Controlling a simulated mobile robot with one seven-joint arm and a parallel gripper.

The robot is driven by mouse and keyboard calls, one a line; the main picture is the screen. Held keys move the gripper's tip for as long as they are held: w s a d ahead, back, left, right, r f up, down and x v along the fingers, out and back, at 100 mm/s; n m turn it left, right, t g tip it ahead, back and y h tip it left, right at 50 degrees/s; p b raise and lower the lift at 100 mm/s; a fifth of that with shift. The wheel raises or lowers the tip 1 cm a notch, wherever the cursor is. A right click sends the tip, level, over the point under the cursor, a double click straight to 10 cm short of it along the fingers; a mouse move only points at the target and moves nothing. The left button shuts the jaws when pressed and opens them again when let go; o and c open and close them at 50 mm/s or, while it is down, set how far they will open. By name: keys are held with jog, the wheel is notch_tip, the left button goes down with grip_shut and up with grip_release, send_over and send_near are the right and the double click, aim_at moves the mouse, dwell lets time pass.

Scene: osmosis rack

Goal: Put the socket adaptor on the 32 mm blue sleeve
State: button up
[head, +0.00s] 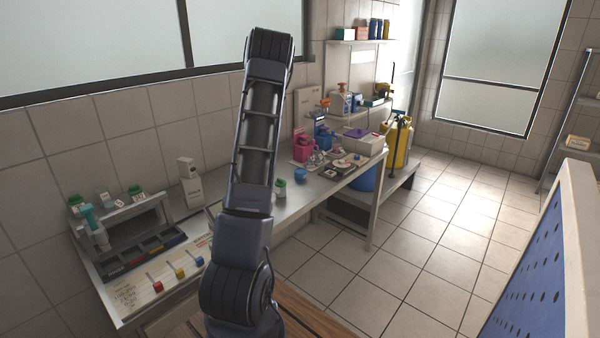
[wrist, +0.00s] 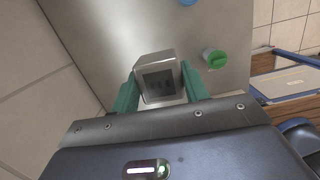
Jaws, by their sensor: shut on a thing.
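In the wrist view my gripper (wrist: 160,88) is shut on a silver-grey, box-like piece (wrist: 155,62) with a dark recessed square face. It looks like the socket adaptor, though no label can be read. The green fingers press on its left and right sides, above a metal worktop. In the head view my gripper and the held piece cannot be made out; my arm stands in front. I cannot surely tell the 32 mm blue sleeve. A small blue piece (head: 198,261) sits on the lettered board, and a round blue thing (head: 300,174) stands on the worktop.
A green-capped jar (head: 280,187) stands on the worktop; it also shows right of my gripper in the wrist view (wrist: 215,58). A grey rack (head: 140,230) with coloured labels is at left. Pink and blue containers crowd the far end. The tiled floor (head: 430,240) at right is clear.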

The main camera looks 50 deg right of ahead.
jog(key=s+d+r, duration=0.2)
jog(key=s+d, duration=0.7)
jog(key=d, duration=0.1)
send_over(301, 170)
jog(key=shift+n, duration=0.4)
jog(key=f, duration=2)
jog(key=shift+a+f, duration=0.2)
jog(key=shift+a, duration=0.05)
jog(key=shift+f, duration=0.15)
jog(key=o, duration=1)
jog(key=r, duration=0.4)
jog(key=a+r, duration=0.1)
jog(key=r, duration=0.3)
jog(key=a+r, duration=0.1)
jog(key=r, duration=0.3)
jog(key=shift+r, duration=0.15)
